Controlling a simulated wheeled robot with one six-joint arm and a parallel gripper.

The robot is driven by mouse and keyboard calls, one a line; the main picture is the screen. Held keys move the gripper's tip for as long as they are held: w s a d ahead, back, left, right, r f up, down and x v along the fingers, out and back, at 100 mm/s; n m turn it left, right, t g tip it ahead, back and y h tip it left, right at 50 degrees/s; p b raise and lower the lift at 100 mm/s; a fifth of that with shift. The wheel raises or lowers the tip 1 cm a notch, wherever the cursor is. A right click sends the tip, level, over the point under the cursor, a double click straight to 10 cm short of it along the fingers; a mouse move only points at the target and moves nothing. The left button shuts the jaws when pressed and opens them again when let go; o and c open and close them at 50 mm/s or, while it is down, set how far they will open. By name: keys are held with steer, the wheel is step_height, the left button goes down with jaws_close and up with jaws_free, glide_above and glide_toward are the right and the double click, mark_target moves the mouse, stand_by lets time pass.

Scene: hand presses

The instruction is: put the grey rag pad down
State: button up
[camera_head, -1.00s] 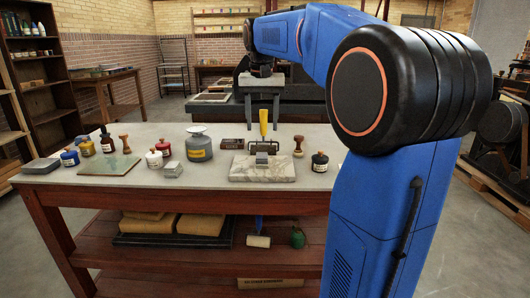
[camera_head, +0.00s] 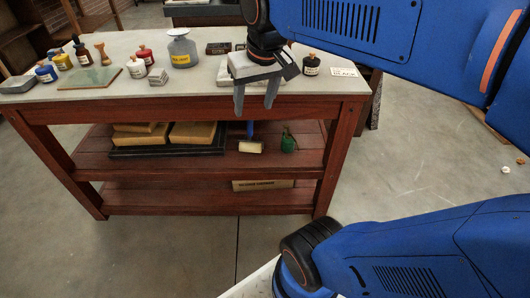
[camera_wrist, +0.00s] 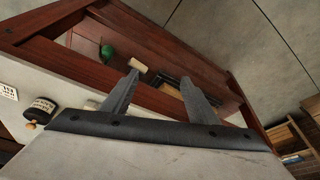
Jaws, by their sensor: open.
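A flat grey pad (camera_head: 18,84), which looks like the grey rag pad, lies on the pale tabletop (camera_head: 205,82) at its far left end. Nothing touches it from above. My gripper (camera_head: 254,106) is at the front edge of the table, right of the middle, well to the right of the pad. Its two fingers point down and stand apart with nothing between them. In the wrist view my gripper (camera_wrist: 158,78) also shows open and empty, with the shelves below the table beyond its fingers. The pad is not seen in the wrist view.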

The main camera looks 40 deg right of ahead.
steer(key=s+a+f+n+t, duration=0.1)
steer(key=s+a+f+n, duration=0.1)
steer(key=s+f, duration=0.6)
steer(key=shift+s+a+f, duration=0.15)
steer(key=shift+a+f, duration=0.15)
steer(key=shift+f, duration=0.45)
stand_by(0.4)
steer(key=o, duration=0.4)
steer(key=shift+r, duration=0.1)
steer(key=w+d+r+n+g, duration=0.1)
steer(key=w+d+r+n, duration=0.2)
steer(key=w+r, duration=0.55)
steer(key=w+d+r+n+g, duration=0.1)
steer(key=w+d+r+n, duration=0.15)
steer(key=w+r, duration=0.6)
steer(key=w+d+r+n+g, duration=0.3)
steer(key=w+d+r+n, duration=0.3)
steer(key=w+d+r, duration=0.55)
steer(key=f, duration=0.5)
steer(key=w+f, duration=0.1)
steer(key=f, duration=0.5)
steer(key=a+f, duration=0.1)
steer(key=f, duration=0.5)
steer(key=shift+w+a+f, duration=0.1)
steer(key=shift+w+f, duration=0.1)
steer(key=shift+w, duration=0.2)
